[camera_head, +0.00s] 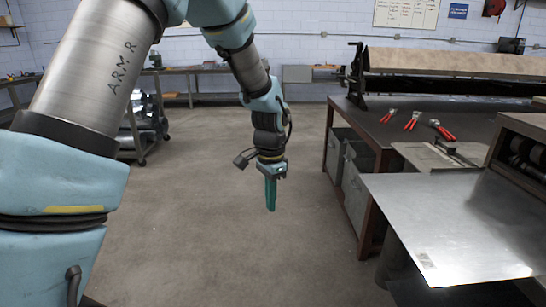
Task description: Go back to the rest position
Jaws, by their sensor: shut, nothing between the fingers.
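My gripper (270,193) hangs at the end of my arm near the middle of the head view. Its teal fingers point straight down and are shut, with nothing between them. It is over open concrete floor, to the left of the workbench and the metal sheet, and touches neither. My arm comes in from the left and arches over the top of the view.
A dark workbench (375,125) with several red-handled tools (412,120) stands at right. A shiny metal sheet (465,225) juts from a machine (525,145) at the right edge. A cart (150,125) stands at back left. The floor (200,220) in the middle is clear.

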